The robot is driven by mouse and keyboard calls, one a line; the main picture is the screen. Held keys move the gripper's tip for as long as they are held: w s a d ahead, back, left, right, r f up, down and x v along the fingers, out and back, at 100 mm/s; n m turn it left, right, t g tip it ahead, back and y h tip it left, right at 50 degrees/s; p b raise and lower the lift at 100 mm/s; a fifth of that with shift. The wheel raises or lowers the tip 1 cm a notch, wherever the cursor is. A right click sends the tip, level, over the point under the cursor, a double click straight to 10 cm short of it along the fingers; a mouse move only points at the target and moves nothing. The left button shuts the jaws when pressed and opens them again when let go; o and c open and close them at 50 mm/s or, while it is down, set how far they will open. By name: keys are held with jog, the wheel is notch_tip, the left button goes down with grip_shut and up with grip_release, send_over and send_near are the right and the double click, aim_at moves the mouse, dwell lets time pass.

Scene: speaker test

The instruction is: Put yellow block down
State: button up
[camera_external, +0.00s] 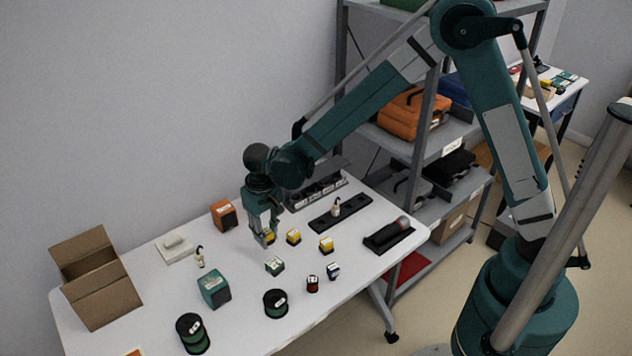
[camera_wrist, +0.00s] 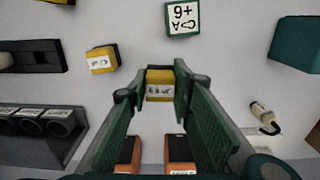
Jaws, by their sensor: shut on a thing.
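My gripper (camera_external: 264,240) is over the white table and shut on a small yellow block (camera_external: 269,236). In the wrist view the held yellow block (camera_wrist: 160,88), with a white label, sits between the fingertips (camera_wrist: 159,78). I cannot tell whether its underside touches the table. A second yellow block (camera_external: 293,237) stands just right of the gripper and also shows in the wrist view (camera_wrist: 102,60). A third yellow block (camera_external: 326,245) stands farther right.
A green block with a white top (camera_external: 275,265) stands in front of my gripper. An orange box (camera_external: 223,214) stands to its left. A black slotted holder (camera_external: 316,190) and black tray (camera_external: 341,213) lie behind. An open cardboard box (camera_external: 105,297) is far left. Bare table (camera_external: 245,255) surrounds the gripper.

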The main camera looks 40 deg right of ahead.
aim_at(266, 254)
jog(key=shift+f, duration=0.25)
jog(key=shift+f+b, duration=0.45)
jog(key=shift+f, duration=1.45)
jog(key=shift+f, duration=0.15)
jog(key=o, duration=0.8)
notch_tip(266, 254, up, 12)
jog(key=shift+r+p, duration=0.2)
jog(key=shift+p, duration=0.95)
